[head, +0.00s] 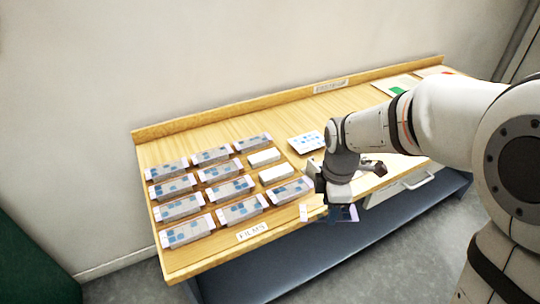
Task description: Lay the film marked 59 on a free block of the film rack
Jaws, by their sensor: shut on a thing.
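My gripper (338,198) is shut on a film (346,213), a thin piece with a pale edge and dark blue marks. Any number on it is too small to read. It hangs at the table's front edge, right of the film rack, partly hidden by my gripper. The rack is several pale blocks in rows at the left of the table, most bearing films with blue patches. Two white blocks are bare: one farther back (263,158) and one just in front of it (276,174). A film-covered block (288,191) stands in front of these.
A "FILMS" label (252,231) lies at the front edge. A white sheet with blue marks (306,141) lies right of the rack. A raised ledge (240,107) runs along the back.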

